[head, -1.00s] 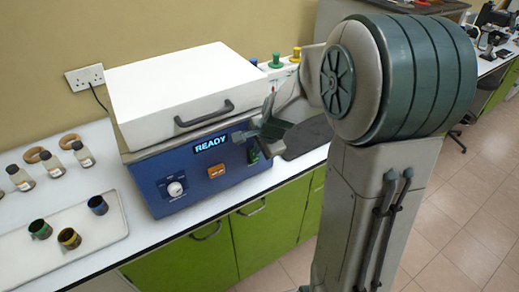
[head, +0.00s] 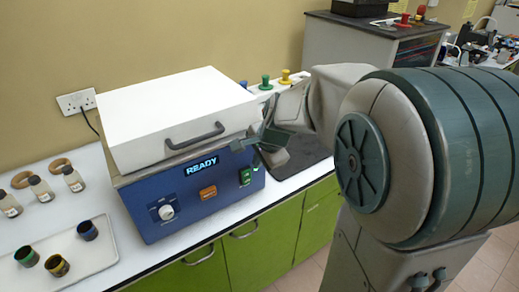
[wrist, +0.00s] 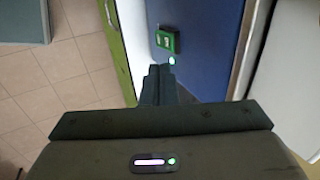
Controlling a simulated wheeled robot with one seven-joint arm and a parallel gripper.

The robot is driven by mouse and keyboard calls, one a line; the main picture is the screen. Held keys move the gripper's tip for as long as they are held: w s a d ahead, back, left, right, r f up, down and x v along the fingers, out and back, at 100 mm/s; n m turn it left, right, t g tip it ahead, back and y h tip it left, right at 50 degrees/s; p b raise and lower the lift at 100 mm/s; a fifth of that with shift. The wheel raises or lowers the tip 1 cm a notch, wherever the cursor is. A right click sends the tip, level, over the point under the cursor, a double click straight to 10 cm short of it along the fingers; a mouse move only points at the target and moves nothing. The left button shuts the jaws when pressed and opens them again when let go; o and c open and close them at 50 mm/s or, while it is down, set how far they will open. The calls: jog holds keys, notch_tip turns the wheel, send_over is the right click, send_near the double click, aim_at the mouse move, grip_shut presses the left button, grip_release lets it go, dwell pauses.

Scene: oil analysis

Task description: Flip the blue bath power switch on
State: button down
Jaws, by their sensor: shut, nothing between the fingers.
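The blue bath (head: 185,200) stands on the white counter with its white lid (head: 180,120) down. Its display (head: 201,166) reads READY. A green power switch (head: 245,176) sits at the right end of its front. In the wrist view the green switch (wrist: 168,41) shows pale marks, and a small lit indicator (wrist: 172,61) is close to it. My gripper (head: 238,145) is shut and empty, just above and in front of the switch in the head view. In the wrist view my fingertips (wrist: 160,69) are together, just short of the indicator; contact cannot be told.
An orange switch (head: 208,192) and a white knob (head: 166,212) are on the bath's front. A black lid handle (head: 195,136) juts out above. A tray (head: 95,255) with small cups, several bottles and cork rings are at left. Green and yellow knobs stand behind the bath.

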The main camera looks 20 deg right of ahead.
jog(key=shift+s+d+r, duration=0.1)
jog(key=shift+s+r, duration=0.05)
jog(key=shift+r, duration=2.15)
